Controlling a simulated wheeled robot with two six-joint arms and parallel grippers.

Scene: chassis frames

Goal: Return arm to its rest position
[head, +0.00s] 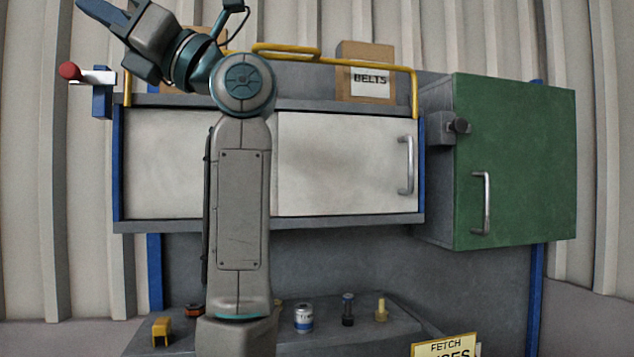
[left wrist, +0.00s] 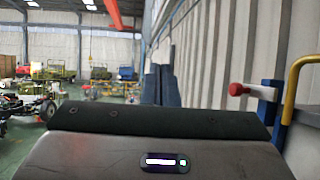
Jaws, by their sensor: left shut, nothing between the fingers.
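My left arm (head: 240,190) stands upright in the middle of the head view, in front of the wall cabinet. Its left gripper (head: 98,8) is at the upper left corner, pointing up and to the left, partly cut by the frame. In the left wrist view the dark blue fingers (left wrist: 159,84) stand together, shut and empty, with nothing held. A lever with a red knob (head: 69,71) is just below and left of the gripper; it also shows at the right of the left wrist view (left wrist: 238,89). My right gripper is in neither view.
The cabinet's white doors (head: 340,160) and the green box (head: 515,160) are closed. A yellow rail (head: 350,60) and a BELTS carton (head: 366,80) are on top. Several small items, including a can (head: 304,318), stand on the bench (head: 385,340). A workshop floor (left wrist: 30,148) lies beyond.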

